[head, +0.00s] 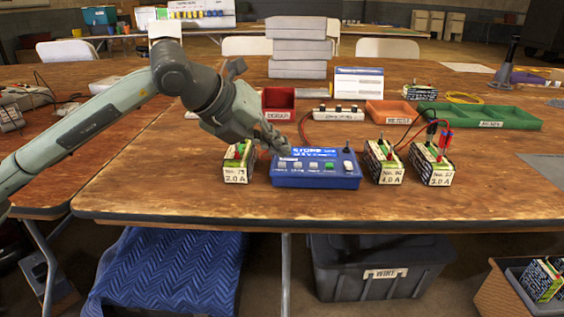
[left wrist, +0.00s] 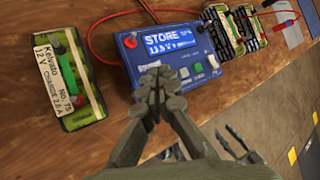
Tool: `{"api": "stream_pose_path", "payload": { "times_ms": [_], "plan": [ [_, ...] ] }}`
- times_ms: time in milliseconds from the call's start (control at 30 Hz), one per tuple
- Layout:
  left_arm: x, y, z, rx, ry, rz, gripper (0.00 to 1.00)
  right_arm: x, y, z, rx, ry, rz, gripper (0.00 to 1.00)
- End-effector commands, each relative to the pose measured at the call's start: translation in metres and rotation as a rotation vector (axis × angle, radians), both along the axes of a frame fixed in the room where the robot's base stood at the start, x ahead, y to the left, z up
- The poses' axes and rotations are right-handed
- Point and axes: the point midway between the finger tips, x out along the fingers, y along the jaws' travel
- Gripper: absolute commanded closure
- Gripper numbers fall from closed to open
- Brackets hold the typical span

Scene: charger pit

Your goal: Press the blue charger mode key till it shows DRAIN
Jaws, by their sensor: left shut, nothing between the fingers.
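The blue charger (head: 318,176) sits near the front middle of the wooden table. Its screen reads STORE, and the left wrist view shows the charger (left wrist: 205,82) with STORE and a voltage line on its screen (left wrist: 170,42). A row of small keys, one green, runs along its face. My left gripper (head: 284,149) is shut and empty, at the charger's left end. In the left wrist view its fingertips (left wrist: 162,80) cover the left part of the key row, so I cannot tell whether they touch a key.
A battery pack (head: 238,163) stands left of the charger, and two more packs (head: 384,163) (head: 431,165) stand to its right with leads. Behind are a red bin (head: 279,103), a power strip (head: 338,114) and a green tray (head: 487,118). The table front is clear.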

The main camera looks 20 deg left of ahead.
Motion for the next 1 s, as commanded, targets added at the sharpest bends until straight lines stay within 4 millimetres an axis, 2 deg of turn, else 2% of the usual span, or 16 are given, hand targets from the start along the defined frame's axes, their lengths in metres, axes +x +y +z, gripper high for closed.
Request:
{"api": "stream_pose_path", "payload": {
  "times_ms": [500, 1000],
  "plan": [
    [0.0, 0.0, 0.049, 0.0, -0.002, -0.001, 1.0, 0.0, 0.0, 0.03, 0.0, 0.0, 0.0, 0.6],
    [0.0, 0.0, 0.049, 0.0, -0.001, 0.001, 1.0, 0.0, 0.0, 0.029, 0.0, 0.0, 0.0, 0.6]
  ]
}}
